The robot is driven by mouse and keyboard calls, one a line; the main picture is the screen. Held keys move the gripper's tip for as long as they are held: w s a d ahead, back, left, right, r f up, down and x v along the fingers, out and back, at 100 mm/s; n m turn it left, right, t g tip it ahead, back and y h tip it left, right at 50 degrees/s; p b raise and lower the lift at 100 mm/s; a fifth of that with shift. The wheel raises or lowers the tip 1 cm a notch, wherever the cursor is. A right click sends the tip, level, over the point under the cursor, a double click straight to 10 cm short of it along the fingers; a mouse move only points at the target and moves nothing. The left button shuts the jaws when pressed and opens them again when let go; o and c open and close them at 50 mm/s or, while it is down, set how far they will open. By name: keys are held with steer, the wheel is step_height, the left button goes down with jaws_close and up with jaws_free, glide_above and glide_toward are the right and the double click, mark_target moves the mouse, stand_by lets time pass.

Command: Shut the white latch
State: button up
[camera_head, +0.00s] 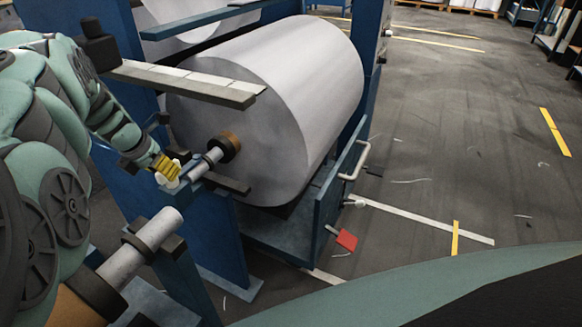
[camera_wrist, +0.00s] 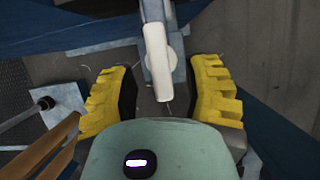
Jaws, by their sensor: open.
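The white latch (camera_wrist: 158,62) is a short white lever with a rounded end in the wrist view. It sits on a narrow blue-grey bracket (camera_wrist: 153,12). My gripper (camera_wrist: 162,88) has its two yellow ribbed fingers spread, one on each side of the latch's near end, with gaps on both sides. Nothing is held. In the head view my gripper (camera_head: 166,167) is at the blue frame beside the roll's shaft end, and a bit of the white latch (camera_head: 172,182) shows at the fingertips. The fingers partly hide it, and I cannot tell how far it is closed.
A large pale roll (camera_head: 285,95) on a shaft (camera_head: 206,163) stands right of my gripper. A grey bar (camera_head: 185,82) juts out above. Another shaft (camera_head: 160,228) lies below and in front. Open floor (camera_head: 440,130) is at the right.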

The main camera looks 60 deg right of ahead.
steer(key=s+a, duration=0.1)
steer(key=a, duration=0.9)
steer(key=shift+s+a, duration=0.15)
steer(key=shift+a, duration=0.25)
steer(key=shift+f, duration=0.1)
stand_by(0.6)
